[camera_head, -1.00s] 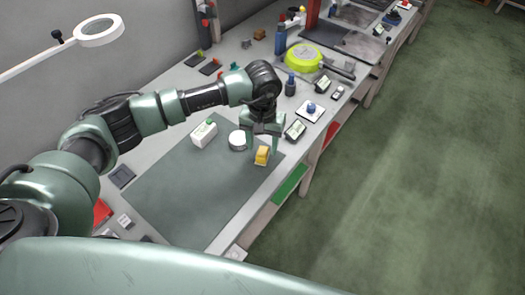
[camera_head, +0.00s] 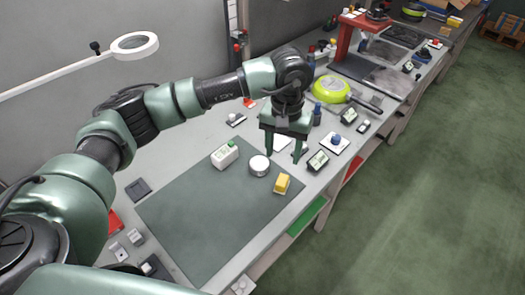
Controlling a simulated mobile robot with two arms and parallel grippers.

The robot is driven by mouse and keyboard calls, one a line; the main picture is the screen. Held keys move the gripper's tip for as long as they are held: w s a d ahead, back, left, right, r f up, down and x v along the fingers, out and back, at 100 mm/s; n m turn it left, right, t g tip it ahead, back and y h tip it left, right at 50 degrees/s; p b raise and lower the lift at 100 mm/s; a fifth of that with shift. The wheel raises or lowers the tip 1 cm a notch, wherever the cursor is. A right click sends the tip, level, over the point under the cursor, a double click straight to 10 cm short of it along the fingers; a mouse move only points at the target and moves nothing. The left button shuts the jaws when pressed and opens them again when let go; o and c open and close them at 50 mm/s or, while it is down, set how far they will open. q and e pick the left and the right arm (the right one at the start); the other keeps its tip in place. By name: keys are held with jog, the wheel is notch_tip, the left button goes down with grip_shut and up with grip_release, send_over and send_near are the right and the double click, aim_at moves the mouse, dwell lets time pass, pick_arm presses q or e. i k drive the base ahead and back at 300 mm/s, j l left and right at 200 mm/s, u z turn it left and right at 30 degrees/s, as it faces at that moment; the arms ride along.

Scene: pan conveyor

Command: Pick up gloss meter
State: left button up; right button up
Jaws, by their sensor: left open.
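On the dark mat (camera_head: 205,225) lie a small yellow device (camera_head: 282,184), a round white-topped can (camera_head: 259,166) and a white box with a green top (camera_head: 224,156). No label is readable, so I cannot tell for sure which is the gloss meter. My left gripper (camera_head: 283,157) points down with its fingers apart and nothing between them. In the picture its fingertips are just above and behind the yellow device and the can, apart from both. My right gripper is not in view.
Small dark display units (camera_head: 317,161) and a white pad with a blue knob (camera_head: 335,141) stand right of my gripper. A lime-green pan (camera_head: 331,89) lies farther back. A ring lamp (camera_head: 134,44) hangs at the upper left. The front of the mat is clear.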

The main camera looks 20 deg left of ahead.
aim_at(222, 158)
jog(key=u, duration=1.1)
